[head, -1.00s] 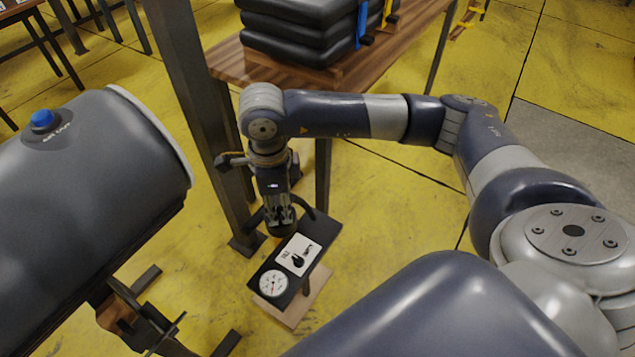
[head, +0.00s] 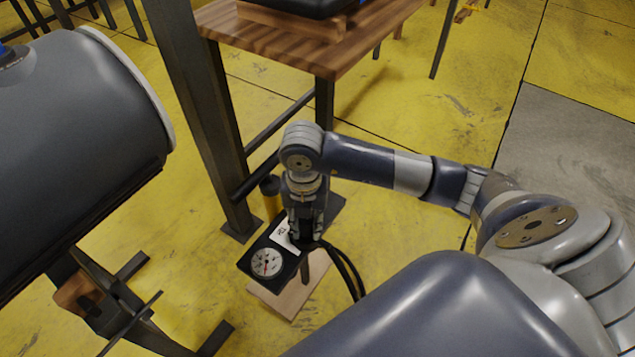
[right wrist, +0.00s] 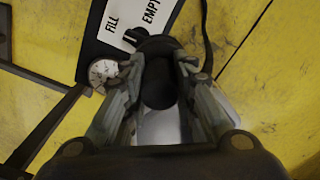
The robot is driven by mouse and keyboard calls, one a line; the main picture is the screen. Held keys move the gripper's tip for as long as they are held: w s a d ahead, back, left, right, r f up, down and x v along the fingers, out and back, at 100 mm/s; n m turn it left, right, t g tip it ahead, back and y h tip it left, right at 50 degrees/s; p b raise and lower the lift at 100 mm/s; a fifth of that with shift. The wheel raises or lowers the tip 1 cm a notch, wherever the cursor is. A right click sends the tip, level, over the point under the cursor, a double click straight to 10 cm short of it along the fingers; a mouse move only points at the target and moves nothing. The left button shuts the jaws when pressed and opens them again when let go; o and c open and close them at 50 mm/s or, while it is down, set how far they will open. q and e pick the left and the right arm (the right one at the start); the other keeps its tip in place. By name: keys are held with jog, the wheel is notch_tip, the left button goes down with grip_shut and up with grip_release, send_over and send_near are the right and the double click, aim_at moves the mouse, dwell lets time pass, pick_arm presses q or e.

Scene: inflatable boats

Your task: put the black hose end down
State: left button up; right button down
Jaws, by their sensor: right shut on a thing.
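My right gripper (head: 304,238) hangs pointing down over the black control panel on its stand. It is shut on the black hose end (right wrist: 158,82), which shows as a dark round piece between the fingers in the right wrist view. The black hose (head: 348,272) curves away down and to the right of the gripper. In the head view the fingers mostly hide the hose end. I cannot tell whether it touches the panel. My left gripper is not in view.
The panel carries a round white gauge (head: 266,262) and a white FILL/EMPTY plate (right wrist: 140,20) with a black knob. A large dark grey tank (head: 75,150) is at left, a wooden table (head: 350,45) behind. Yellow floor is clear at right.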

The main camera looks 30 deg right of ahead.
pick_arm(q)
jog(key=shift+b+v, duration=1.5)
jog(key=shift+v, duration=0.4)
pick_arm(e)
jog(key=shift+w+d+f, duration=0.8)
jog(key=shift+w+d, duration=0.95)
jog(key=shift+w, duration=0.15)
jog(key=shift+w+d+f, duration=0.85)
jog(key=shift+w+d, duration=0.85)
jog(key=shift+w, duration=0.15)
jog(key=shift+w+d+f, duration=0.8)
jog(key=shift+w+d, duration=0.95)
jog(key=shift+w, duration=0.15)
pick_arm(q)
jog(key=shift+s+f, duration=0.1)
pick_arm(e)
jog(key=shift+f, duration=0.15)
jog(key=c, duration=1.3)
grip_release()
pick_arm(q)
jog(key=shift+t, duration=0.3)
